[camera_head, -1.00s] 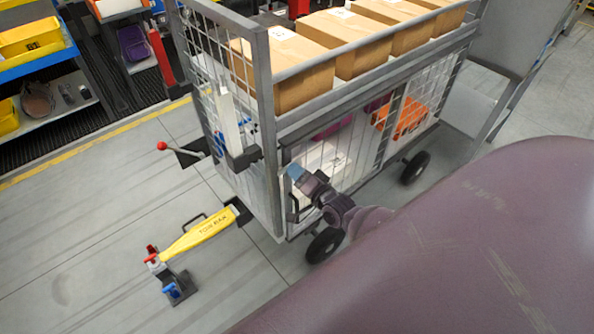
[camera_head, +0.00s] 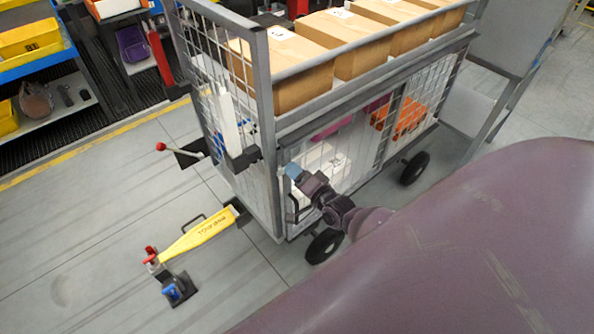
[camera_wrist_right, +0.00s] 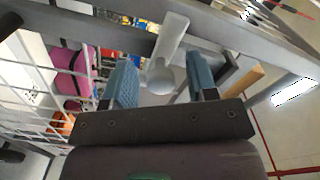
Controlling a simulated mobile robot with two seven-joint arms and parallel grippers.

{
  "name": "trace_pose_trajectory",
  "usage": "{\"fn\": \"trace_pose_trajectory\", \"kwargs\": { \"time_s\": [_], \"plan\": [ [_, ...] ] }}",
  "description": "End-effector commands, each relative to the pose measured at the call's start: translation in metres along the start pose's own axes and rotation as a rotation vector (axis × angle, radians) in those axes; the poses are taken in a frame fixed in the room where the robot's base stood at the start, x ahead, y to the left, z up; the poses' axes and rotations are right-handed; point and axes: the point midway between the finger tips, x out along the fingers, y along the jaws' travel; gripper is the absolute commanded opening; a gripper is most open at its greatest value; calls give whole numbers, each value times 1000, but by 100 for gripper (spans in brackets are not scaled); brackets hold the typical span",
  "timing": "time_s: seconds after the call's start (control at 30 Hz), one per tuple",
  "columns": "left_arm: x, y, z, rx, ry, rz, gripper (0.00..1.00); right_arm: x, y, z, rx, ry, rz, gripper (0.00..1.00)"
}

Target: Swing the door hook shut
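The door hook (camera_wrist_right: 168,48) is a pale grey bar with a rounded end, at the metal frame of the wire-mesh cart (camera_head: 278,118). In the right wrist view, its rounded end sits between the two blue fingers of my right gripper (camera_wrist_right: 161,82). The fingers are apart, with gaps on both sides of the hook. In the head view, my right gripper (camera_head: 291,171) is at the cart's near corner post, and its blue fingertips largely hide the hook there. My left gripper is not in view.
Cardboard boxes (camera_head: 300,80) stand on top of the cart, and orange and pink items show behind its mesh. A yellow tow bar (camera_head: 200,233) and a red-knobbed lever (camera_head: 162,147) stick out at left. The floor left of the cart is mostly clear.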

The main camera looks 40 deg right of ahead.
Motion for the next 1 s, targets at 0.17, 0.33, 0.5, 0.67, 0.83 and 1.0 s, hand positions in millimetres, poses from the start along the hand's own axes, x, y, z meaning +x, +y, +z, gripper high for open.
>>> {"fn": "trace_pose_trajectory", "kwargs": {
  "time_s": [0.17,0.33,0.5,0.67,0.83,1.0],
  "plan": [
    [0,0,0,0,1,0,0,-1,0,0,0,0,0,53],
    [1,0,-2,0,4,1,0,-12,1,0,0,0,2,53],
    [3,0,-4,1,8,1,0,-40,1,0,-1,-1,2,53],
    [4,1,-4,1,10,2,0,-69,1,0,-1,-1,2,53],
    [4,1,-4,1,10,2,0,-93,1,0,-1,-1,2,53],
    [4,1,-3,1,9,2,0,-106,0,0,-1,-1,0,53]
  ]
}}
